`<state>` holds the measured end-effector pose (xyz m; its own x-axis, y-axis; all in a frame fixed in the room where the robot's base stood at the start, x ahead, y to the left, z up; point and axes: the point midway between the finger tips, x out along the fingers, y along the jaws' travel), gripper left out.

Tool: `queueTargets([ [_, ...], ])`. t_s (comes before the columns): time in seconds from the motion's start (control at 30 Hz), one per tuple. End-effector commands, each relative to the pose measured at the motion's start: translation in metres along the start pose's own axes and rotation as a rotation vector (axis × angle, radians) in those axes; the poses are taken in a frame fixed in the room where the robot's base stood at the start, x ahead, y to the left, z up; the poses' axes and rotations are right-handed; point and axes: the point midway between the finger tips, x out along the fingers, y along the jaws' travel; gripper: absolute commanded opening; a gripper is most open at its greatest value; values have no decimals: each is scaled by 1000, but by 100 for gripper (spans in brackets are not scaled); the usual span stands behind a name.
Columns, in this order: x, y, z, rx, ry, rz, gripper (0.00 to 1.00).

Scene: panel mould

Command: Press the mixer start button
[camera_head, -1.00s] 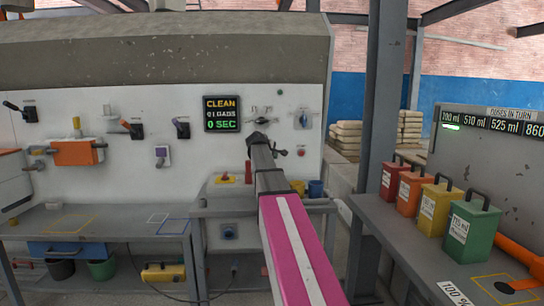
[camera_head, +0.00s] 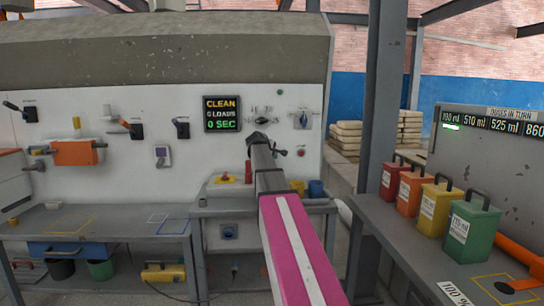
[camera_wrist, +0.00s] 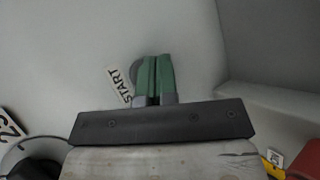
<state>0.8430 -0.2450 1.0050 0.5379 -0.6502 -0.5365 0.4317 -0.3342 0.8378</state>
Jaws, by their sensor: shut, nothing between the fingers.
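In the wrist view my gripper (camera_wrist: 157,62) has its two green fingers together, empty, pointing at a pale grey surface. A white START label (camera_wrist: 121,85) lies just left of the fingers. Part of a round grey shape (camera_wrist: 137,70) shows beside the label. The fingers hide the rest of it, and I cannot tell whether they touch it. In the head view my arm reaches toward the white panel (camera_head: 345,110), and the arm hides my fingertips. A black display (camera_head: 222,114) on the panel reads CLEAN and 0 SEC.
Below the panel stands a grey bench (camera_head: 210,207) with a yellow-and-red button block (camera_head: 224,180) and a blue cup (camera_head: 316,188). At right, red, orange, yellow and green canisters (camera_head: 473,222) stand on a grey table (camera_head: 405,245). A grey post rises between.

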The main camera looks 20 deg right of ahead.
Motion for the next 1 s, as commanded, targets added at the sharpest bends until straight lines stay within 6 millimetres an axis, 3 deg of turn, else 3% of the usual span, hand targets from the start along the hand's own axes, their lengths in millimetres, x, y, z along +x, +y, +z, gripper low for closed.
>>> queueTargets([
  [1.0,6,4,-4,0,0,0,0],
])
